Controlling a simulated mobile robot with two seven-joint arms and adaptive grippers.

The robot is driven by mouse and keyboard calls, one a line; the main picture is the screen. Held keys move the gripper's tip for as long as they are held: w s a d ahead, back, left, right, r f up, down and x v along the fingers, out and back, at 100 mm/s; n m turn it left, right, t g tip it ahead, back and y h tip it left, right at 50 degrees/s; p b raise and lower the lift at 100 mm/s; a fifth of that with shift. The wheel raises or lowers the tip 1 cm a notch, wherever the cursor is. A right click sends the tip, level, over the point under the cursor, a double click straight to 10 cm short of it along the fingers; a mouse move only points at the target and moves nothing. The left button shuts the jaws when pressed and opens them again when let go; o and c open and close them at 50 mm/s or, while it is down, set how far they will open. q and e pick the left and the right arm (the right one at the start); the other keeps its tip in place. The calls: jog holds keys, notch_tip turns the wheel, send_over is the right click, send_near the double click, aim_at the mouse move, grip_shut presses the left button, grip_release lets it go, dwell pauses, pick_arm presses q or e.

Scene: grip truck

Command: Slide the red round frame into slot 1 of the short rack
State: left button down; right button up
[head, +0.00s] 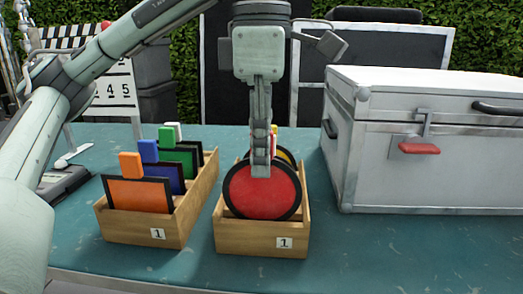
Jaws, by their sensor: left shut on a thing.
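The red round frame (258,199) is a red disc with a black rim. It stands upright at the near end of the short wooden rack (262,238), whose front carries a label "1". Its lower edge is hidden behind the rack's front wall, so I cannot tell whether it is seated in the slot. My left gripper (261,167) points down from above and is shut on the red round frame at its top. A yellow round frame (285,155) shows partly behind it in the same rack. My right gripper is not in view.
A longer wooden rack (140,228), also labelled "1", stands left with orange, blue and green square frames. A large grey case (420,170) with a red latch stands close on the right. The teal table (400,245) is clear at the front right.

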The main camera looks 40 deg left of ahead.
aim_at(261, 180)
pick_arm(q)
jog(key=shift+f+b, duration=1.4)
jog(key=shift+f, duration=0.55)
jog(key=c, duration=1.6)
grip_release()
jog(key=shift+o, duration=0.2)
jog(key=shift+r, duration=0.1)
notch_tip(261, 180, up, 12)
jog(key=shift+f, duration=0.1)
